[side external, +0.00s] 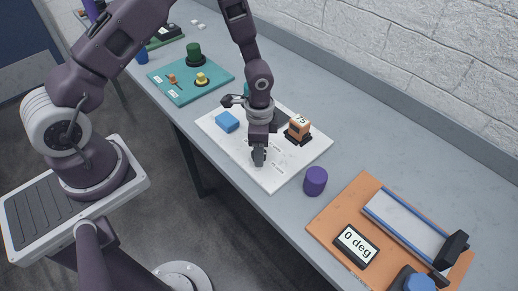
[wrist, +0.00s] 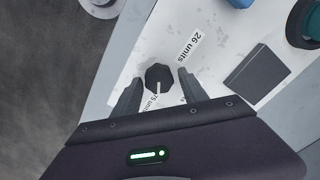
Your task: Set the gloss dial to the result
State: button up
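The gloss dial (wrist: 158,77) is a small dark knob with a pale pointer line, on a white board (side external: 285,176). In the wrist view its pointer is toward the bottom of the picture, near a partly hidden label that seems to read "75 units". A "26 units" label (wrist: 189,47) lies beyond it. My gripper (wrist: 159,76) has its fingers apart, one on each side of the knob, with gaps showing. In the side view my gripper (side external: 258,158) is low over the board and hides the dial. An orange block (side external: 299,126) on a black base shows what looks like "75".
A blue block (side external: 227,121) lies on the board. A dark box (wrist: 257,75) is right of the dial in the wrist view. A purple cylinder (side external: 315,181) stands near the board. An orange board (side external: 324,221) carries a "0 deg" display (side external: 356,245); a teal board (side external: 189,91) is further back.

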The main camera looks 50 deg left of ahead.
jog(key=shift+o, duration=0.3)
notch_tip(320, 180, up, 7)
jog(key=shift+r, duration=0.1)
jog(key=shift+r, duration=0.25)
jog(key=s+a+r+n+t+y, duration=0.1)
jog(key=s+a+r+n+t, duration=0.15)
jog(key=r, duration=0.75)
jog(key=s+a+r+n+t, duration=0.15)
jog(key=s+r, duration=0.25)
jog(key=r, duration=0.6)
jog(key=s+d+r+n+t+h, duration=0.1)
jog(key=s+r+n, duration=0.4)
jog(key=s, duration=0.9)
jog(key=shift+s+d+r+t, duration=0.3)
jog(key=shift+d+r, duration=0.3)
jog(key=shift+r, duration=0.1)
